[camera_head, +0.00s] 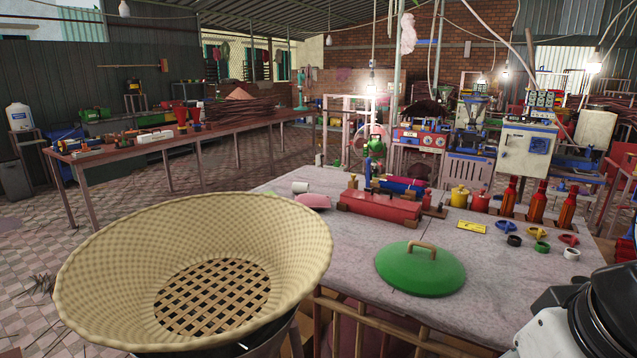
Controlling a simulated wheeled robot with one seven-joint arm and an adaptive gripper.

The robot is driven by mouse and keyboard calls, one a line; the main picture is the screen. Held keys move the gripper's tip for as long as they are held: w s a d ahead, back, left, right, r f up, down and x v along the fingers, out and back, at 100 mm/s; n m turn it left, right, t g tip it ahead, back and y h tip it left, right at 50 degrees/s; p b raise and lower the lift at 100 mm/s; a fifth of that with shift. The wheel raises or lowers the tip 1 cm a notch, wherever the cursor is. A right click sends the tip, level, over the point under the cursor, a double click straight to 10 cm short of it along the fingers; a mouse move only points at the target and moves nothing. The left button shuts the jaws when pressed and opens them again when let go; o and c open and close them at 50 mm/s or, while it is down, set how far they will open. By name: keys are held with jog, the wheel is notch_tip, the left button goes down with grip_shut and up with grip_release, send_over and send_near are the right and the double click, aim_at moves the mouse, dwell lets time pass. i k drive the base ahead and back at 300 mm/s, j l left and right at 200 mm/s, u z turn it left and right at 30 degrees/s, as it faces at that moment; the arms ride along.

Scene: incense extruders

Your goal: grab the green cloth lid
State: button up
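A round green lid (421,272) lies on the grey tabletop near its front edge, right of the picture's middle. It is slightly domed and has a tan arched handle on top. It looks smooth, and I cannot tell whether it is cloth. Nothing covers it. Part of my black and white arm shows at the bottom right corner, apart from the lid and to its right. My gripper's fingers are not in view.
A large woven basket (110,262) stands at the front left, beside the grey table (345,247). Behind the lid are a red toolbox (380,207), a yellow label (472,227), several red bottles (537,208) and small coloured rings. Bare tabletop surrounds the lid.

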aim_at(418, 269)
jog(key=i+z, duration=0.15)
jog(key=i, duration=0.4)
jog(key=i+j+z, duration=0.15)
jog(key=i, duration=0.35)
